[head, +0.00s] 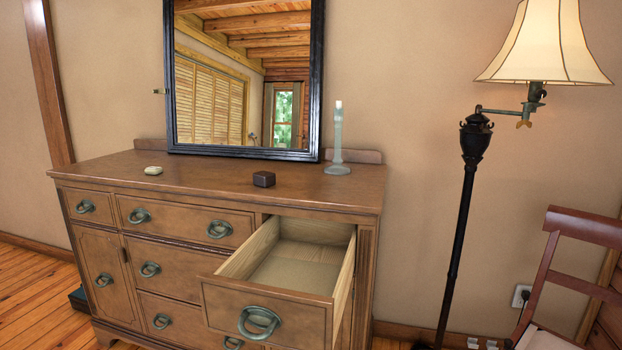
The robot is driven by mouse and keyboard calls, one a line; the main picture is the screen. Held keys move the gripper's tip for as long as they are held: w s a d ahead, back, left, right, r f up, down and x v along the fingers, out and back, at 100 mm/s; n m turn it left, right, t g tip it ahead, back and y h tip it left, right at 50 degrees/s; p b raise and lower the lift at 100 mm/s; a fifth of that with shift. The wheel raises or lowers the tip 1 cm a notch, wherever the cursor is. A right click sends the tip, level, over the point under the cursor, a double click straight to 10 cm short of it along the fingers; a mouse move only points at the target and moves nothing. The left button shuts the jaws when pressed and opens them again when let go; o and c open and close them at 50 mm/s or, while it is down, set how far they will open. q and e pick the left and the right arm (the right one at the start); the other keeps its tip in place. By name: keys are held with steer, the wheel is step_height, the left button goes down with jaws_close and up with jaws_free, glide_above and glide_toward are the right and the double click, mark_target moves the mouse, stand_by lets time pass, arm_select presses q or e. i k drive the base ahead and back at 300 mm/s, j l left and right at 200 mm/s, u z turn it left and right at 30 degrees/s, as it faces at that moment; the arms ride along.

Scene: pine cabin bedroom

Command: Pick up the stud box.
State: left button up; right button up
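A small dark brown box (264,179), which looks like the stud box, sits on top of the wooden dresser (210,181), right of its middle and near the front edge. It stands just behind the open top right drawer (300,262). The drawer is pulled well out and looks empty inside. Neither of my grippers shows in the head view.
A pale soap-like object (153,170) lies at the left of the dresser top. A green candlestick (338,150) stands at the back right, beside a black-framed mirror (243,80). A floor lamp (466,190) and a chair (560,270) stand to the right.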

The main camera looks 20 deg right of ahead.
mark_target(264, 179)
steer(key=i+j+z, duration=0.3)
steer(key=z, duration=0.2)
steer(key=i+j+z, duration=0.25)
steer(key=j+z, duration=0.25)
